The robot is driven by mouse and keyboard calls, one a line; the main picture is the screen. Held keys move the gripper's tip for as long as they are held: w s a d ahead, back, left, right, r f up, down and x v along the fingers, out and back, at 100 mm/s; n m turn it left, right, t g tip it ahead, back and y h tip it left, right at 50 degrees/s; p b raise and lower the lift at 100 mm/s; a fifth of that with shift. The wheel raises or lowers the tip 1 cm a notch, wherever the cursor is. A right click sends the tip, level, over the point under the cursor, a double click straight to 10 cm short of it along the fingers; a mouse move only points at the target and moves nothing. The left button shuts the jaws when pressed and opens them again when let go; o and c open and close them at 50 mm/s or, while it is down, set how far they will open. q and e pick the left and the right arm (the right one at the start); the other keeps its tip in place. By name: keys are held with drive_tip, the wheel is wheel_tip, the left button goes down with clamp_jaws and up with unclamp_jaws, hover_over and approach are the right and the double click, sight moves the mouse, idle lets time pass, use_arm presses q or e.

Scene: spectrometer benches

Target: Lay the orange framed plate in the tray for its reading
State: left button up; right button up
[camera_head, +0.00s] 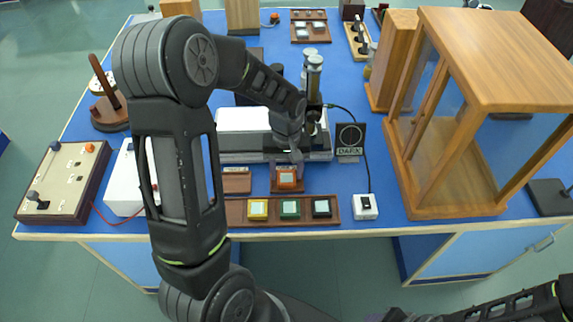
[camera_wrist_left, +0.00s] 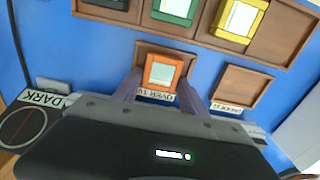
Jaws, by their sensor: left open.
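The orange framed plate (camera_head: 288,176) has a pale square centre and sits at a small wooden tray (camera_head: 287,189) in front of the white instrument. In the left wrist view the plate (camera_wrist_left: 162,72) appears within that tray (camera_wrist_left: 145,48), whose label reads "OVER" and more that is partly hidden. My left gripper (camera_wrist_left: 160,88) is open, its two fingers on either side of the plate. I cannot tell whether they touch it. A second small wooden tray (camera_head: 236,181) beside it is empty. My right arm shows at the lower right; its gripper is barely visible at the bottom edge.
A long wooden rack (camera_head: 233,212) holds yellow (camera_head: 258,209), green (camera_head: 290,208) and black (camera_head: 321,207) framed plates along the table front. A DARK sign (camera_head: 350,138) and white switch box (camera_head: 365,206) stand right of it. A glass-sided wooden case (camera_head: 452,199) fills the right.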

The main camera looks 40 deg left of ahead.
sight(286, 174)
use_arm(q)
drive_tip(key=shift+w+r, duration=0.15)
drive_tip(key=shift+r, duration=0.45)
wheel_tip(286, 174, up, 11)
drive_tip(key=shift+b, duration=0.35)
drive_tip(key=shift+s, duration=0.2)
